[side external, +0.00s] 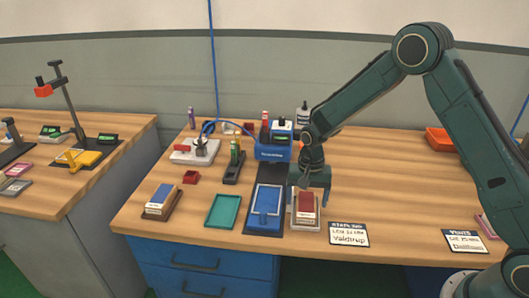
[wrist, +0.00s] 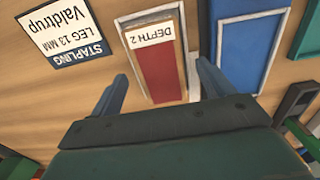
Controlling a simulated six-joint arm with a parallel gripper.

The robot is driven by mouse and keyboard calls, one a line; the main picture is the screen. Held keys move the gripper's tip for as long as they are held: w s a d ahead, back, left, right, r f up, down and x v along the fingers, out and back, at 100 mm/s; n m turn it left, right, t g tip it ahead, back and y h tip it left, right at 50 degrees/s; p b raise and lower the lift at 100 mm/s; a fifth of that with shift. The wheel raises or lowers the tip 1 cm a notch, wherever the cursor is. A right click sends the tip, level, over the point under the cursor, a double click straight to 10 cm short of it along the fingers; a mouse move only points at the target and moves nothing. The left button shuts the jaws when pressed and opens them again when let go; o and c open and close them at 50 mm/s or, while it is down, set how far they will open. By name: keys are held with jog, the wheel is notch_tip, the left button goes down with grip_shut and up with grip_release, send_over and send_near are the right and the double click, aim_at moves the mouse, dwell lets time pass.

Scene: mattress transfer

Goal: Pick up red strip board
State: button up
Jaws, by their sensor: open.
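The red strip board (side external: 306,207) lies in a pale, white-edged holder near the front of the wooden table. In the wrist view the red strip board (wrist: 161,80) shows lengthwise, with a white label reading "DEPTH 2" at one end. My gripper (side external: 310,196) is over the board and points down. In the wrist view my gripper (wrist: 162,72) has its two fingers apart, one on each side of the board and holder, with nothing held between them. The board's end nearest the wrist is partly hidden by the gripper body. I cannot tell the exact height of the fingertips.
A blue tray (side external: 266,208) on a dark mat is close to the left of the holder. A green tray (side external: 223,211) and a blue-topped block (side external: 160,198) are further left. A stapling card (side external: 349,234) lies to the right. A blue device (side external: 272,150) stands behind.

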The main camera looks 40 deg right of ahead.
jog(key=shift+f, duration=1.05)
jog(key=c, duration=1.1)
